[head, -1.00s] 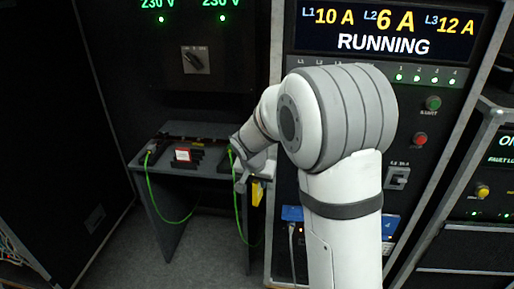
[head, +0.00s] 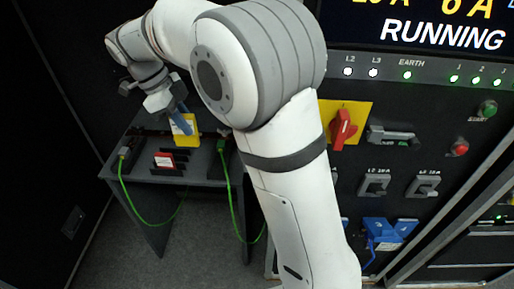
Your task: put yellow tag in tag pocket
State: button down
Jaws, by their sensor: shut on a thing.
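The yellow tag (head: 184,129) hangs below my gripper (head: 178,112), which is shut on it. The tag has a pale patch on its face and is held above the small dark table, near its back edge. Part of the tag's top is hidden by the fingers. A red tag-like piece with a white label (head: 164,160) sits in a dark holder on the table, left of and below the yellow tag. I cannot tell for sure which holder is the tag pocket.
The dark table (head: 190,178) carries black parts and two green cables (head: 228,180) that hang down its front. A rack panel at the right has a red rotary switch on a yellow plate (head: 343,129), breakers and blue connectors (head: 388,230).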

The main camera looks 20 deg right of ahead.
jog(key=s+d+p, duration=0.1)
jog(key=s+d, duration=0.2)
jog(key=d, duration=0.5)
jog(key=s+d+p, duration=0.2)
jog(key=s+d, duration=0.1)
jog(key=d, duration=0.5)
jog(key=shift+w+a+f+p+x, duration=0.15)
jog(key=shift+a+p+x, duration=0.1)
jog(key=shift+x, duration=0.9)
jog(key=shift+w+a+f+p+x, duration=0.15)
jog(key=shift+p+x, duration=0.1)
jog(key=shift+x, duration=0.9)
jog(key=shift+w+a+p+x, duration=0.1)
jog(key=shift+a+p+x, duration=0.15)
jog(key=shift+x, duration=0.95)
jog(key=shift+f, duration=0.15)
jog(key=c, duration=1.4)
grip_release()
jog(key=shift+o, duration=0.2)
